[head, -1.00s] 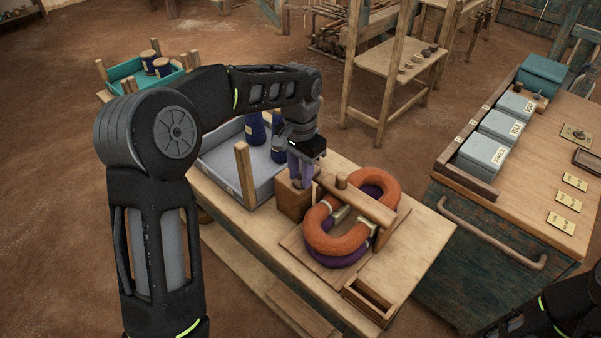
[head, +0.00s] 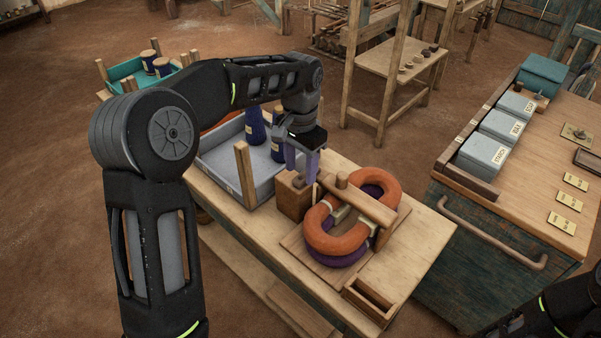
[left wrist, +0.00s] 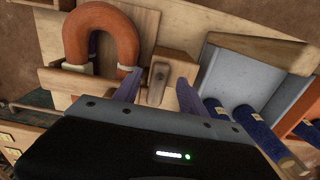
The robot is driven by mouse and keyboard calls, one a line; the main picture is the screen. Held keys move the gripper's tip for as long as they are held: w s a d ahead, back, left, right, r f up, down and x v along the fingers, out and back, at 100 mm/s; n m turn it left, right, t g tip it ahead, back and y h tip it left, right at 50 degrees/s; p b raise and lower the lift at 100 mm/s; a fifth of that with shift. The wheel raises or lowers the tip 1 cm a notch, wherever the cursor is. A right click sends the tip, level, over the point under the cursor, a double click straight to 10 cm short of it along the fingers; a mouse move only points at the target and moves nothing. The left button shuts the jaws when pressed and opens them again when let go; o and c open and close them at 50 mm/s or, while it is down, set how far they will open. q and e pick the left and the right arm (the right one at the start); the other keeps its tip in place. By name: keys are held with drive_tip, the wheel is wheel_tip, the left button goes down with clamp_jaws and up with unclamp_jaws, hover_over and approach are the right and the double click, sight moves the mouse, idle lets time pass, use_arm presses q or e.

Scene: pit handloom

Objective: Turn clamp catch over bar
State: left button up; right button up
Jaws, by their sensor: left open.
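The clamp bar (head: 367,205) is a wooden beam with a round peg on top, lying across orange and purple skeins (head: 340,240). In the left wrist view the bar (left wrist: 60,80) crosses the orange skein. A wooden block (head: 291,202) stands at its left end. The catch (left wrist: 157,84), a small wooden piece, sits on this block (left wrist: 178,62) and appears beside the bar, not across it. My left gripper (head: 302,174) is open and points down over the block. In the left wrist view its fingers (left wrist: 157,92) stand on either side of the catch. My right gripper is out of view.
A grey tray (head: 218,172) with blue spools and wooden posts stands left of the block. A small open wooden box (head: 368,301) is at the bench's front right. A cabinet (head: 480,240) with grey boxes is at right. The bench's right corner is bare.

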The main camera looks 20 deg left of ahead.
sight(301, 178)
use_arm(q)
wheel_tip(301, 178, up, 6)
drive_tip(key=shift+f, duration=0.15)
idle(0.5)
